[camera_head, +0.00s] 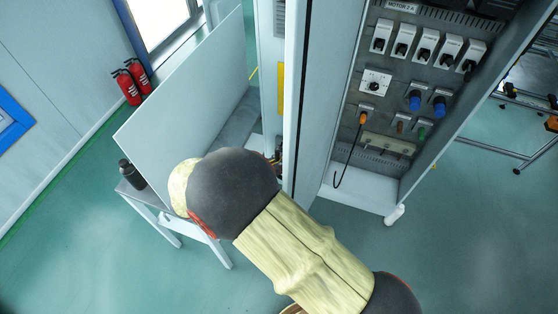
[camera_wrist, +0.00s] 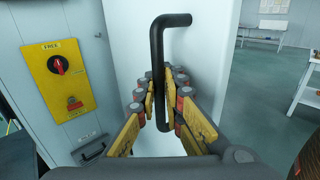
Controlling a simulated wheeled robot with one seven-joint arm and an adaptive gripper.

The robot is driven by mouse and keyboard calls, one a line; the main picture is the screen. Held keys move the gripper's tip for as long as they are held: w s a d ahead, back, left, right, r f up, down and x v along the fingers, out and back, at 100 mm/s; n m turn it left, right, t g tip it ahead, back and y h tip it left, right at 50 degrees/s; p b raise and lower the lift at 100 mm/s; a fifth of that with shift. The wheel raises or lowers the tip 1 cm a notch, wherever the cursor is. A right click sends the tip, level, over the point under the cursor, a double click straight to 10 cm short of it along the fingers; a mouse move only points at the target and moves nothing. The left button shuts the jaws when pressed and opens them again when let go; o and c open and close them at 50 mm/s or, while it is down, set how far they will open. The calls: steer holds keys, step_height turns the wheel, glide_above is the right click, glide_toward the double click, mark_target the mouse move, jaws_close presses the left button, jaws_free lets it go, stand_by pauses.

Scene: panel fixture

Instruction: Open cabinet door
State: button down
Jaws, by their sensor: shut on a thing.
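The cabinet door (camera_wrist: 205,35) is a pale flat panel filling the middle of the wrist view. Its black bent bar handle (camera_wrist: 171,20) runs down between the fingers of my gripper (camera_wrist: 163,84), which is shut on it. The lower end of the handle shows between the yellow finger links. In the head view, a large pale panel (camera_head: 190,85) stands swung out at the left of the cabinet (camera_head: 310,100). My arm covers the gripper and handle in that view, so I cannot tell how they meet there.
A yellow plate with a red rotary switch (camera_wrist: 60,65) is left of the door. The cabinet's right bay shows switches and plugs (camera_head: 425,45). A small table (camera_head: 150,205) with a dark bottle (camera_head: 131,174) and fire extinguishers (camera_head: 127,88) are at left. Green floor is clear at lower left.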

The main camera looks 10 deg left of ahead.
steer(key=shift+f, duration=0.1)
steer(key=c, duration=2)
jaws_free()
steer(key=shift+s+a, duration=0.1)
steer(key=v, duration=1.2)
